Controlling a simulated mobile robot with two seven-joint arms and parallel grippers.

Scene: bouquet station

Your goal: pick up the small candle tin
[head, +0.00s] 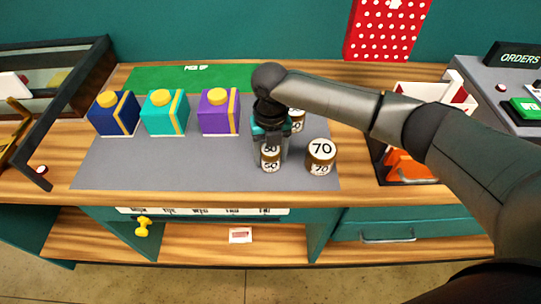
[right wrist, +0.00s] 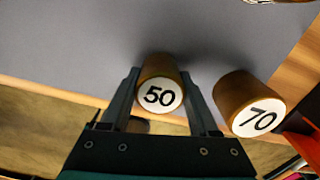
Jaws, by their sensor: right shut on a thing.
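The small candle tin (head: 270,160) is brown with a white label reading 50. It stands near the front of the grey mat, and it also shows in the right wrist view (right wrist: 160,93). My right gripper (head: 269,148) reaches down over it from above, with one finger on each side, shut on the tin. In the right wrist view the fingers (right wrist: 160,80) flank its body. I cannot tell whether the tin is clear of the mat. My left gripper is not in view.
A larger tin marked 70 (head: 320,157) stands close on the right. Another tin (head: 298,119) is partly hidden behind my gripper. Blue (head: 114,113), teal (head: 164,113) and purple (head: 219,111) boxes stand to the left. A dark tray (head: 405,183) with orange items is at right.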

